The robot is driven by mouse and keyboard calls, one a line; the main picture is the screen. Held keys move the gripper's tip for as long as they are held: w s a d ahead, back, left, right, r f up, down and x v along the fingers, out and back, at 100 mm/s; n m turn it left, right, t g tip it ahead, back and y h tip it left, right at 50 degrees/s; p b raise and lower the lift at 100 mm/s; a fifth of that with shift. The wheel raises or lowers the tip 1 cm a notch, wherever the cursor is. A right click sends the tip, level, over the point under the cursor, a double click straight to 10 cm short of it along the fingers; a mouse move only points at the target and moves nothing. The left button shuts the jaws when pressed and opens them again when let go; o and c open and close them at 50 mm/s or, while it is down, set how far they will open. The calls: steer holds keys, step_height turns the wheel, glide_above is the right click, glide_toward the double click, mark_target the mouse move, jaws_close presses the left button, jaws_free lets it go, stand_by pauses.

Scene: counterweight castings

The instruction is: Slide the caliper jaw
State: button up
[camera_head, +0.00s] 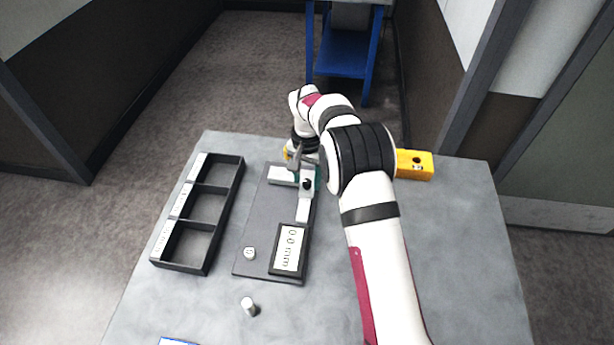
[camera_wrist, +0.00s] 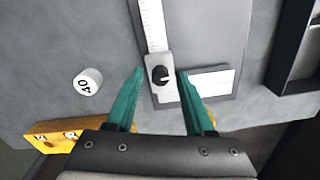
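The caliper lies on a dark board (camera_head: 262,215), with a pale scale bar (camera_head: 303,210) and a display (camera_head: 289,249) reading 0.0 mm. Its sliding jaw with a dark knob (camera_head: 307,184) is at the far end of the bar; it also shows in the wrist view as a light slider (camera_wrist: 160,92). My gripper (camera_wrist: 160,76) is open, its green fingers on either side of the slider as seen from the wrist. I cannot tell whether either finger touches it. In the head view my arm partly hides my gripper (camera_head: 306,176).
A black three-compartment tray (camera_head: 211,226) with labels stands at the left. A small pale cylinder (camera_head: 249,306) stands in front of the board. The table's right part is clear.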

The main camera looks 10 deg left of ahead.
jaws_close()
steer(key=shift+d, duration=0.1)
stand_by(1.1)
